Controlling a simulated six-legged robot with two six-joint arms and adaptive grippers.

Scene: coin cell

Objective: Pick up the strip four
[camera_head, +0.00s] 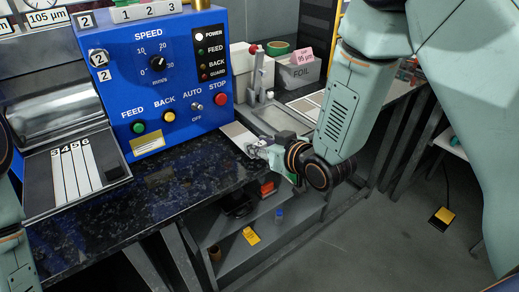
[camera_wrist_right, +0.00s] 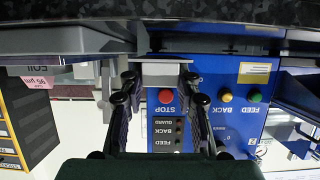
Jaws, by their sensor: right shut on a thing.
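Strip four (camera_head: 70,176) is a narrow white strip, second from the left among numbered strips on the dark plate at the machine's left front. My right gripper (camera_head: 256,147) is well to the right of it, at the table's front edge beyond the blue panel. It is shut on a pale grey flat piece (camera_wrist_right: 160,73), which shows between its fingertips in the right wrist view. I cannot tell exactly what that piece is. Only part of my left arm shows at the left edge; its gripper is out of view.
The blue control panel (camera_head: 175,75) with knob and buttons stands between the strips and my right gripper. A grey FOIL box (camera_head: 299,72) with a pink label stands behind the right gripper. Bare dark granite table (camera_head: 165,190) lies in front. A lower shelf (camera_head: 235,262) holds small items.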

